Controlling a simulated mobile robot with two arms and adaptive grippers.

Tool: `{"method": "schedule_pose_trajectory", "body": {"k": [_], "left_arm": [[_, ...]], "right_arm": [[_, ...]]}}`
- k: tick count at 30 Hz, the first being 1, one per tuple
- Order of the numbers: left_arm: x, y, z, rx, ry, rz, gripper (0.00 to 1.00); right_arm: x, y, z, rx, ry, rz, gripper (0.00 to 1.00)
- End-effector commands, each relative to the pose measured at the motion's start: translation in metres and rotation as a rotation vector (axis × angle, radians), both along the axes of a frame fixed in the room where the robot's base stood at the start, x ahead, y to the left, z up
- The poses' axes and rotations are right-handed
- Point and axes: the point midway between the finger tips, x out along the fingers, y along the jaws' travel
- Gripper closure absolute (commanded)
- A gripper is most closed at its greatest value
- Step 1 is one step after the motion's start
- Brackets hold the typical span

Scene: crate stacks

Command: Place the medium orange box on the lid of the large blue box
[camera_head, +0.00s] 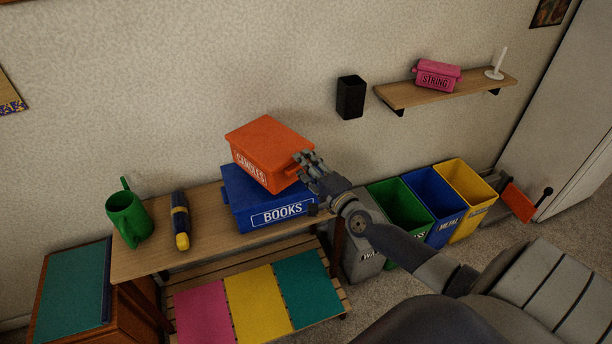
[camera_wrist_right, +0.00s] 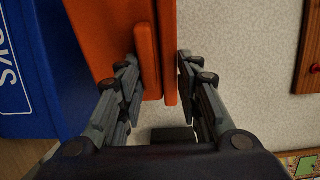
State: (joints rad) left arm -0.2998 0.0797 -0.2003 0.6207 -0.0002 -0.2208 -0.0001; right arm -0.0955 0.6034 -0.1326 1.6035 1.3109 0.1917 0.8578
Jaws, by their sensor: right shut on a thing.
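The orange box (camera_head: 267,151), labelled "CANDLES", is over the lid of the large blue box (camera_head: 240,200), labelled "BOOKS". I cannot tell whether it rests fully on the lid or is held just above it. The blue box stands on the wooden bench. My right gripper (camera_head: 303,166) is at the orange box's right end. In the right wrist view my right gripper (camera_wrist_right: 163,85) has its fingers on both sides of the orange edge (camera_wrist_right: 147,60), shut on it. The blue box (camera_wrist_right: 45,75) shows there at left. My left gripper is not in view.
On the bench (camera_head: 150,258) stand a green watering can (camera_head: 128,217) and a dark, yellow-tipped torch-like object (camera_head: 181,220). Open green (camera_head: 400,208), blue and yellow bins stand to the right. A wall shelf (camera_head: 450,88) holds a pink box (camera_head: 436,77) and a candle.

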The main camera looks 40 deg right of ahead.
Motion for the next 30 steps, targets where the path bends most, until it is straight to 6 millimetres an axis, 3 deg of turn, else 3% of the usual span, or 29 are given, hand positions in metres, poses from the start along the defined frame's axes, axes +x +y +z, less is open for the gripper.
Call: {"method": "schedule_pose_trajectory", "body": {"k": [6, 14, 15, 18, 30], "left_arm": [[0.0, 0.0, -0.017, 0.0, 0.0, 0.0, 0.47], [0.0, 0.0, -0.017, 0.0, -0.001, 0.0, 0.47], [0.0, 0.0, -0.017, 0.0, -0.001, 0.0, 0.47], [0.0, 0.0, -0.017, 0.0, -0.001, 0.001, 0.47], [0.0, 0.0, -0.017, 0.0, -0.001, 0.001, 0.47]], "right_arm": [[0.001, -0.001, -0.028, -0.003, -0.008, -0.002, 1.0], [0.001, -0.001, -0.031, 0.0, -0.009, -0.002, 1.0], [-0.001, 0.0, -0.036, -0.001, 0.001, 0.0, 0.65], [-0.001, 0.0, -0.036, -0.001, 0.001, 0.0, 0.47], [-0.004, 0.0, -0.035, 0.0, 0.0, 0.0, 0.47]]}}
